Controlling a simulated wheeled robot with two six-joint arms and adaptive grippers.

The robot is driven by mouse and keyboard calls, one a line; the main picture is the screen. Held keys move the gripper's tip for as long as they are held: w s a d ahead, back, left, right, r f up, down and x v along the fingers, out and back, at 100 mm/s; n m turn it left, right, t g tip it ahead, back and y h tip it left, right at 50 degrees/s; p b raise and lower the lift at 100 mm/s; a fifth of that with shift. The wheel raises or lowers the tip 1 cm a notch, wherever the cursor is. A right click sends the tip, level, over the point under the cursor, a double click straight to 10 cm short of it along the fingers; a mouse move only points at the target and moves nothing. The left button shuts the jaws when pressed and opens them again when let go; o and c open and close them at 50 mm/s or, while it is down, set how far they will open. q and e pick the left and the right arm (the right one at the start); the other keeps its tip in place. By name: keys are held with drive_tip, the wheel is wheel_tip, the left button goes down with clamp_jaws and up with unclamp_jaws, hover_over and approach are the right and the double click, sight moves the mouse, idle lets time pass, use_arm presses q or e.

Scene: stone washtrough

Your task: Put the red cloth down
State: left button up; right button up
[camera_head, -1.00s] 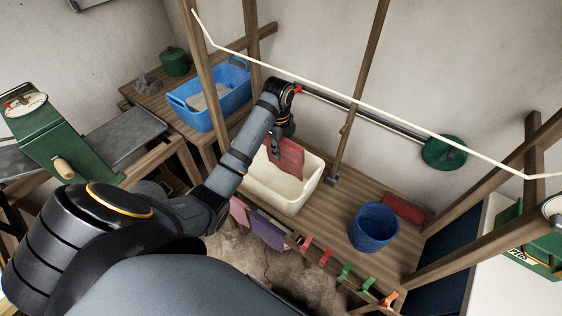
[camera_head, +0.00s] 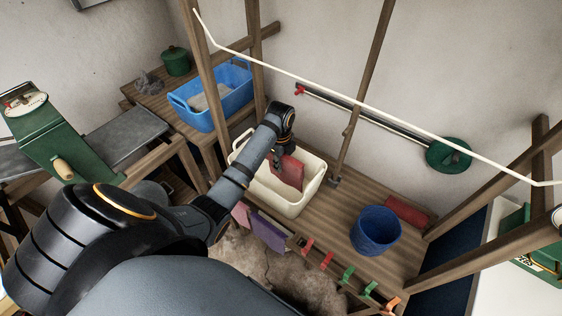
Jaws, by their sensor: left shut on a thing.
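The red cloth (camera_head: 289,172) hangs from my left gripper (camera_head: 279,156), which is shut on its upper edge. The cloth hangs inside or just above the cream tub (camera_head: 308,194); whether it touches the tub's bottom I cannot tell. The fingertips are small and partly hidden by the wrist and cloth. My right gripper does not show.
A blue bucket (camera_head: 376,232) and a red roll (camera_head: 406,211) are on the wooden bench (camera_head: 333,222) to the right. Coloured clips (camera_head: 327,261) and purple cloth (camera_head: 267,231) line its front edge. A blue basin (camera_head: 212,96) stands at back left. A white line (camera_head: 370,109) crosses above.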

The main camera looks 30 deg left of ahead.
use_arm(q)
drive_tip(key=shift+f, duration=0.25)
drive_tip(key=o, duration=0.9)
drive_tip(key=shift+c, duration=0.2)
wheel_tip(320, 180, up, 6)
drive_tip(key=shift+f, duration=0.1)
wheel_tip(320, 180, up, 6)
drive_tip(key=p, duration=0.4)
drive_tip(key=shift+s+r, duration=0.1)
drive_tip(key=shift+r, duration=0.1)
drive_tip(key=shift+r+p, duration=0.6)
drive_tip(key=shift+p, duration=0.15)
drive_tip(key=shift+f, duration=0.1)
